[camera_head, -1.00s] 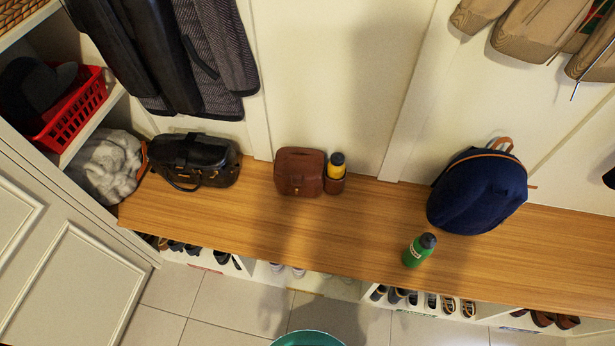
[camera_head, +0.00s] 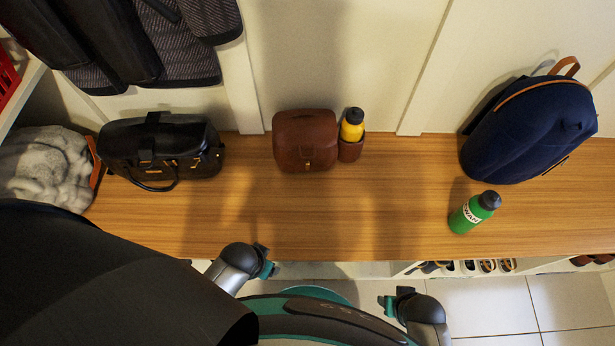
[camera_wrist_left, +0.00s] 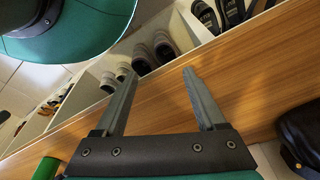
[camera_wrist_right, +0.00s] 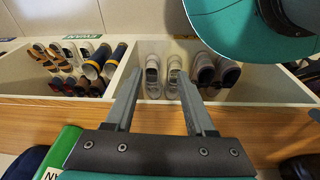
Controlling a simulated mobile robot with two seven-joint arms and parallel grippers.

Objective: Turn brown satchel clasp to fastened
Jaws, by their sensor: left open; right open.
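The brown satchel (camera_head: 303,135) stands upright at the back of the bench, against the wall. Its small brass clasp (camera_head: 308,165) is low on the front flap; its turn is too small to make out. A side pocket on the satchel's right holds a yellow bottle (camera_head: 352,125). My left gripper is open and empty in the left wrist view (camera_wrist_left: 158,75). My right gripper is open and empty in the right wrist view (camera_wrist_right: 160,74). Both are near the bench's front edge, well apart from the satchel. Their fingers are not clear in the head view.
A black handbag (camera_head: 160,146) and grey fleece (camera_head: 45,165) lie left on the wooden bench (camera_head: 340,215). A navy backpack (camera_head: 530,130) and green bottle (camera_head: 474,212) are at right. Shoes (camera_wrist_right: 165,75) fill cubbies below. The bench before the satchel is clear.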

